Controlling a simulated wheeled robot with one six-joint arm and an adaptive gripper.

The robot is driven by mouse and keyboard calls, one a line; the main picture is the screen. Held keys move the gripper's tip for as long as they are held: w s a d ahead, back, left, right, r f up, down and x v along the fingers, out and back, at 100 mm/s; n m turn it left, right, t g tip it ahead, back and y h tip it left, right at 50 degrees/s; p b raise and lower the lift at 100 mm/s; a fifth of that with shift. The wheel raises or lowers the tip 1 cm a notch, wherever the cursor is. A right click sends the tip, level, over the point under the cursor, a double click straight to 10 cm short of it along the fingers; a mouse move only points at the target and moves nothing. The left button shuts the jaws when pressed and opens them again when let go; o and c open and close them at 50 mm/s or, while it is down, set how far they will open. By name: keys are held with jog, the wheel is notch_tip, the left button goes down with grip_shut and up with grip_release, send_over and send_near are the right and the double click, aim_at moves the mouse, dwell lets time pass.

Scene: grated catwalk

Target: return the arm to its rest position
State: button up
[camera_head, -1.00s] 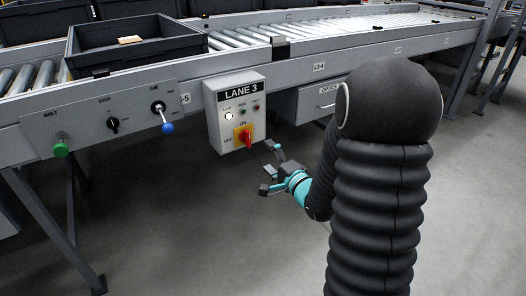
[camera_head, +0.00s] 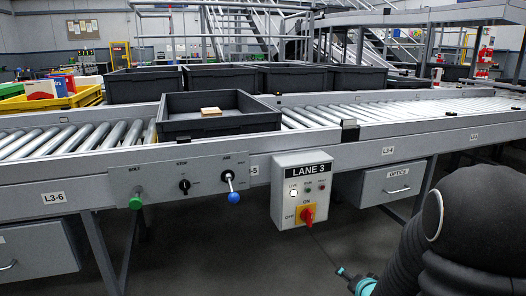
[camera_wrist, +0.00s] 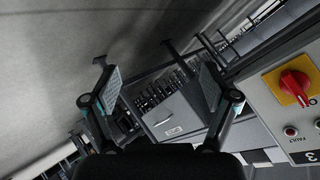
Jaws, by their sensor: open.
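My gripper (camera_wrist: 160,88) is open in the wrist view, its two fingers well apart with nothing between them. In the head view only a teal part of my gripper shows near the bottom edge, beside my black-sleeved arm at the lower right; its fingertips are not clear there. The gripper is below and to the right of the LANE 3 control box (camera_head: 302,190), apart from it. The box's red rotary switch on a yellow plate (camera_head: 307,215) also shows at the right of the wrist view (camera_wrist: 297,87).
A roller conveyor (camera_head: 330,152) runs across the head view. A dark tray (camera_head: 221,124) on it holds a small tan block (camera_head: 211,111). A panel with a green knob (camera_head: 135,203) and a blue-ended lever (camera_head: 233,197) is left of the box. An OPTICS drawer (camera_head: 398,184) is right.

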jog(key=s+r+n+g+h+p, duration=0.1)
jog(key=s+r+n+g, duration=0.2)
jog(key=s, duration=0.4)
jog(key=s+r+n+g+h+p, duration=0.1)
jog(key=s+r+n+g, duration=0.2)
jog(key=s, duration=0.4)
jog(key=s+a+r+n+y+p, duration=0.1)
jog(key=s+a+r, duration=0.4)
jog(key=r, duration=0.4)
jog(key=s+a+r+n+t+p, duration=0.1)
jog(key=s+a+r+n, duration=0.1)
jog(key=s+a+r, duration=0.3)
notch_tip(320, 180, up, 4)
jog(key=shift+s+a+r+y+p, duration=0.15)
jog(key=shift+s+y+p, duration=0.25)
jog(key=shift+s, duration=0.75)
